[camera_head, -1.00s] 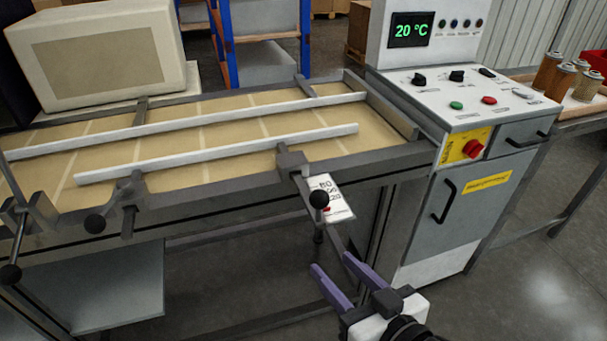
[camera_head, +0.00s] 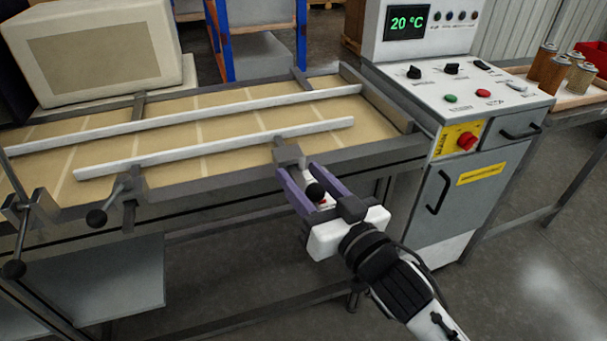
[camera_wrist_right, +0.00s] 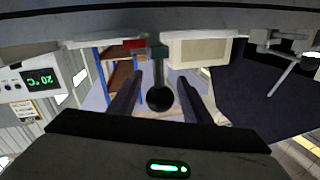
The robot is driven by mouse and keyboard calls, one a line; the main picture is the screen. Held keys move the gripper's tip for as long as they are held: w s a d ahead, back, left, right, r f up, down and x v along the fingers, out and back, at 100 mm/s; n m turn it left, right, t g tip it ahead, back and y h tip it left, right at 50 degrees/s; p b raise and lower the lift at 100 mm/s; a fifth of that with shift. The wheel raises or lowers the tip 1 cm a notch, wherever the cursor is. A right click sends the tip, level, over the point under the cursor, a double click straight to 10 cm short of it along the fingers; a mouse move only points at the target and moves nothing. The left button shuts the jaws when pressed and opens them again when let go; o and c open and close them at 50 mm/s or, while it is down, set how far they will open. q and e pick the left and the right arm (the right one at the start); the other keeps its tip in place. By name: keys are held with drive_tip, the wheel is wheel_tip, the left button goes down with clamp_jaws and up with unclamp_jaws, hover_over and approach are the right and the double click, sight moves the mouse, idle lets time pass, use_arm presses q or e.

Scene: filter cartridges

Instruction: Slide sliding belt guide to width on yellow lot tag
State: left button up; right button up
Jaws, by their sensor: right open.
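The sliding belt guide (camera_head: 215,147) is a white rail lying lengthwise over the tan belt, nearer than the fixed-looking back rail (camera_head: 180,118). Its right bracket (camera_head: 288,155) sits on the conveyor's front edge, with a black ball knob (camera_head: 316,192) on a rod. My right gripper (camera_head: 300,180) is open, its purple fingers on either side of the knob. In the right wrist view the knob (camera_wrist_right: 160,98) stands between the two dark fingers, with gaps beside it. The white printed card below the bracket is mostly hidden by the gripper. I cannot make out a yellow lot tag. My left gripper is out of view.
A control cabinet (camera_head: 455,110) with a 20 °C display stands right of the conveyor. A second knob (camera_head: 97,218) sticks out at the front left. A cream box (camera_head: 100,55) is behind the belt. Cartridges (camera_head: 553,70) stand on the right-hand table. Floor in front is clear.

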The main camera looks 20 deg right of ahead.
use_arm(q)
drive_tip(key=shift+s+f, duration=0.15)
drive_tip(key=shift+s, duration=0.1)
use_arm(e)
drive_tip(key=shift+w, duration=0.2)
clamp_jaws()
drive_tip(key=shift+w+r, duration=0.15)
drive_tip(key=shift+w, duration=0.2)
drive_tip(key=x, duration=0.1)
drive_tip(key=p+x, duration=0.2)
drive_tip(key=x, duration=0.1)
drive_tip(key=shift+d, duration=0.35)
drive_tip(key=shift+w, duration=0.35)
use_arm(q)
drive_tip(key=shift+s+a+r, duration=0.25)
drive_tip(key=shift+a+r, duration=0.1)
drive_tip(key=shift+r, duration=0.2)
use_arm(e)
unclamp_jaws()
